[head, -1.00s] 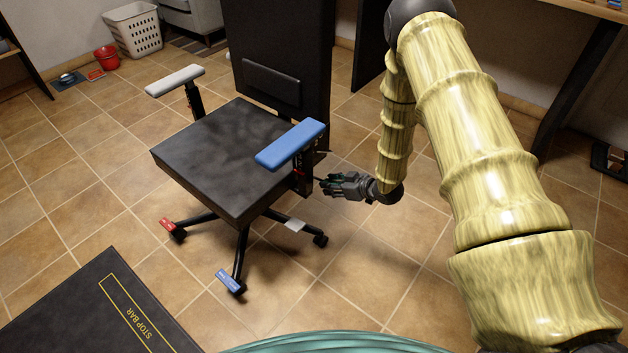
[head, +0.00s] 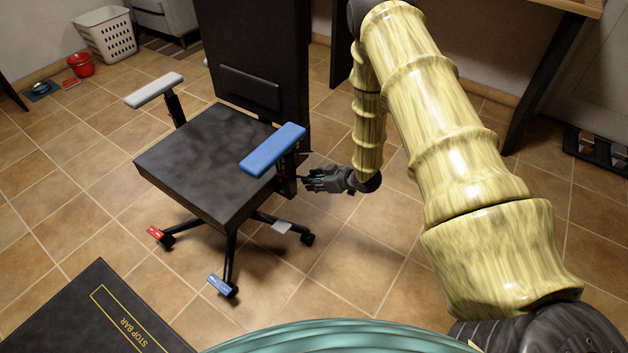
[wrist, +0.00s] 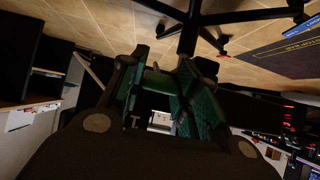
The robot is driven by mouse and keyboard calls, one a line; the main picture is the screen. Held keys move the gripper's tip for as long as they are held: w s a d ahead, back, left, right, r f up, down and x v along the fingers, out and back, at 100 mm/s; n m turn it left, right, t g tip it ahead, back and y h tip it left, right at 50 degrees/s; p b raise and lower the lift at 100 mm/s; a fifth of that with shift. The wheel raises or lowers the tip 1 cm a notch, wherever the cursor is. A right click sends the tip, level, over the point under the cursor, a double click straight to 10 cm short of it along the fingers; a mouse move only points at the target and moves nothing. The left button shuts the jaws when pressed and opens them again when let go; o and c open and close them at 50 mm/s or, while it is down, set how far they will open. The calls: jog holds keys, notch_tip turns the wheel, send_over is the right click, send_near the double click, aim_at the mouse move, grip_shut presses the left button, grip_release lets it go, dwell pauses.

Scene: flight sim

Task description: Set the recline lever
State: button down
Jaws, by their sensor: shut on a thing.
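The black office chair (head: 190,165) stands on the tiled floor with its backrest up and a blue armrest (head: 272,148) on the side nearest my arm. My gripper (head: 308,181) is at that side of the chair, just below and right of the blue armrest. It is shut on the recline lever, which is small, dark and mostly hidden by the fingers. In the wrist view my gripper's green-padded fingers (wrist: 165,88) reach toward the chair's underside, and the lever cannot be made out clearly between them.
The chair's spoked base has red (head: 155,233), blue (head: 220,284) and white (head: 282,227) tags. A desk leg (head: 537,90) stands at right. Floor between chair and desk is clear.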

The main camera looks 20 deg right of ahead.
jog(key=shift+w+r, duration=0.25)
jog(key=shift+r, duration=0.05)
jog(key=c, duration=1)
grip_release()
jog(key=shift+r, duration=0.1)
jog(key=shift+c, duration=0.2)
jog(key=shift+s, duration=0.1)
jog(key=shift+f, duration=0.2)
jog(key=shift+s, duration=0.1)
jog(key=v, duration=1.2)
